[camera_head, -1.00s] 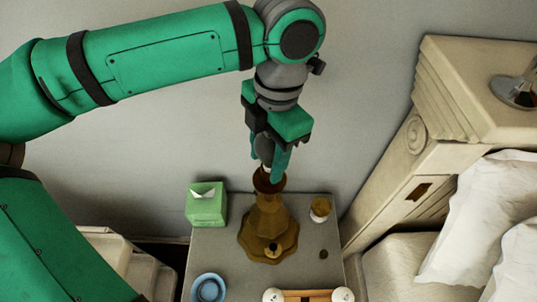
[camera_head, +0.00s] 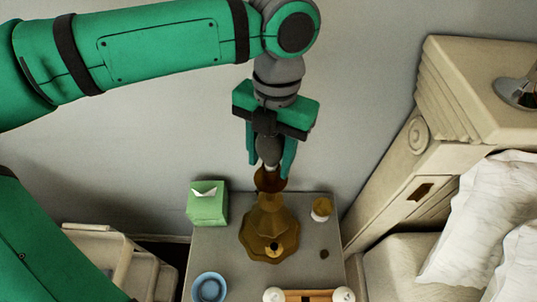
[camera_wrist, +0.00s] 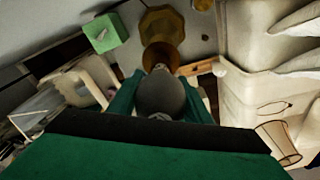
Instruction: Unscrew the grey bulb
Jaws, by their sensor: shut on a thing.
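The grey bulb (camera_head: 267,148) is upright between the two fingers of my gripper (camera_head: 270,160), which is shut on it. In the wrist view the grey bulb (camera_wrist: 160,95) fills the space between the green fingers. Its pale lower end meets the brown socket cup of the lamp (camera_head: 268,215); the thread is hidden, so I cannot tell how deep it sits. The brass-brown lamp has a wide faceted foot and stands on the grey nightstand (camera_head: 218,250). In the wrist view the lamp (camera_wrist: 163,25) lies beyond the bulb.
A green tissue box (camera_head: 207,205) stands left of the lamp. A small gold-and-white cup (camera_head: 321,209) is at its right. A blue bowl (camera_head: 209,288) and a wooden object with white round ends (camera_head: 306,296) are in front. The bed (camera_head: 400,260) with white pillows is at the right.

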